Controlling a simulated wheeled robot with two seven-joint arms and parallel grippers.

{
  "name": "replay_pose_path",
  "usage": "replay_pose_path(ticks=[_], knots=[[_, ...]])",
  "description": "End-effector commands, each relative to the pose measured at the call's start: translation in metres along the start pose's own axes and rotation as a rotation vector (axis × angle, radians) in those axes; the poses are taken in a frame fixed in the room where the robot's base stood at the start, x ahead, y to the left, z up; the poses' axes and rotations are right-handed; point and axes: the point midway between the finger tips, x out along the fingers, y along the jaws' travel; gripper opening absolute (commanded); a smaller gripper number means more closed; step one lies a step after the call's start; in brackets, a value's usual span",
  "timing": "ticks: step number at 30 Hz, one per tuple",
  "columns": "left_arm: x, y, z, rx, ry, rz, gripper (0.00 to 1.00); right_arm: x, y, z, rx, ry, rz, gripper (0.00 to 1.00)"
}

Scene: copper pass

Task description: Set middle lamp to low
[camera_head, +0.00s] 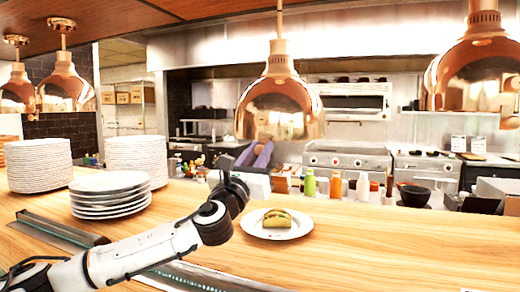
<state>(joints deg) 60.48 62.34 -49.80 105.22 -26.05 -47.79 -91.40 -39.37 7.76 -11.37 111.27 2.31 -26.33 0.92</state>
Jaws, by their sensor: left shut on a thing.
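The middle lamp (280,105) is a shiny copper dome hanging from a rod above the wooden counter. My left arm reaches in from the lower left. My left gripper (226,166) is dark and is below and left of the lamp's rim, in front of the kitchen. No contact with the copper dome shows. I see no switch or setting mark on the lamp. My right gripper is out of view.
Plate stacks (110,190) stand at left. Other copper lamps hang at left (66,88) and right (474,75). Sauce bottles (335,185) stand behind the counter.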

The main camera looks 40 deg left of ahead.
Motion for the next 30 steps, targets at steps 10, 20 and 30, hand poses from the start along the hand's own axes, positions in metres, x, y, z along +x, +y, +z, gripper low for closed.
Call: replay_pose_path(ticks=[10, 20, 30], knots=[[-0.002, -0.002, -0.007, 0.002, 0.014, -0.005, 0.39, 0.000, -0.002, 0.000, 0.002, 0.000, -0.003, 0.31], [-0.007, -0.001, -0.005, 0.003, 0.010, -0.004, 0.39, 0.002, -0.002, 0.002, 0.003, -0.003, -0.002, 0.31], [-0.068, -0.002, -0.007, 0.005, 0.012, -0.007, 0.39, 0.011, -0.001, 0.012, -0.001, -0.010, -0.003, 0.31]])
